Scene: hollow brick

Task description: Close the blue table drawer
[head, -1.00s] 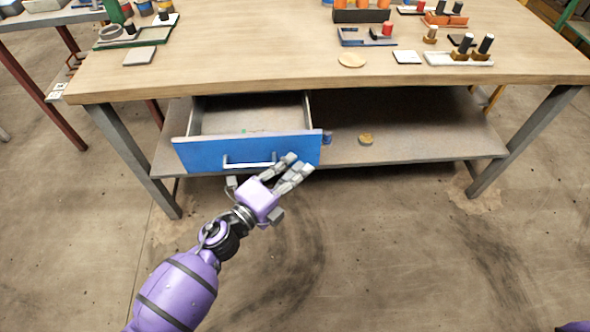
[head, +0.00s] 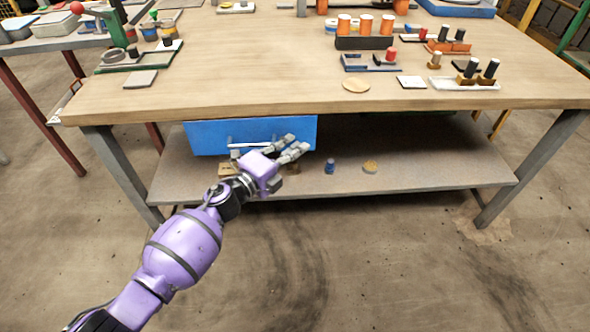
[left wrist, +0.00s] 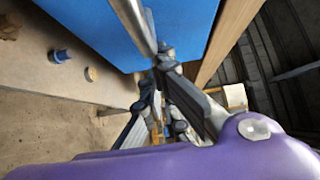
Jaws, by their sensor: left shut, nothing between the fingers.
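The blue drawer front (head: 215,135) is directly below the front edge of the wooden table (head: 240,106). The inside of the drawer does not show from here. A pale bar handle (head: 240,145) crosses the front. My left gripper (head: 294,147) is shut and empty, by the right part of the drawer front, just right of the handle. In the left wrist view the fingers (left wrist: 164,80) are beside the blue front (left wrist: 90,25) and the metal handle (left wrist: 135,24); whether they touch is unclear. My right gripper is out of view.
A lower shelf (head: 430,165) runs under the table, with a small blue bottle (head: 330,166) and a round tan piece (head: 370,167). The tabletop holds trays, orange cylinders (head: 366,25) and a round disc (head: 356,85). The floor in front is clear.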

